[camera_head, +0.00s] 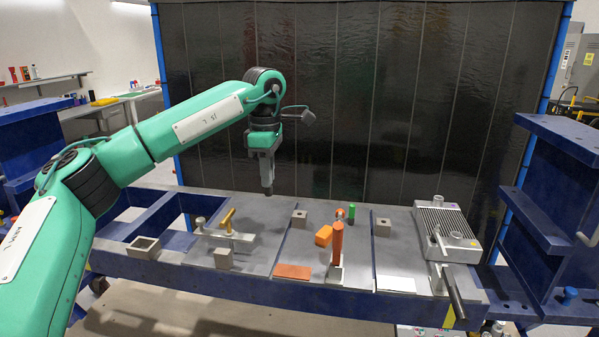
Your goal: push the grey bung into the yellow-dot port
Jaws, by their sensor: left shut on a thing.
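My left gripper (267,189) hangs fingers-down above the back left of the bench, in front of the dark curtain. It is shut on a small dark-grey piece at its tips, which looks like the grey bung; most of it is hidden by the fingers. At the right of the bench stands a grey ribbed block (446,223) with light upright stubs. The port opening by the yellow dot is too small to make out. My right gripper is not in view.
An orange upright post (337,243), an orange block (323,236) and a green peg (351,214) stand mid-bench. A fixture with a yellow handle (228,220) stands at left. A dark bar (453,292) juts over the front right edge.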

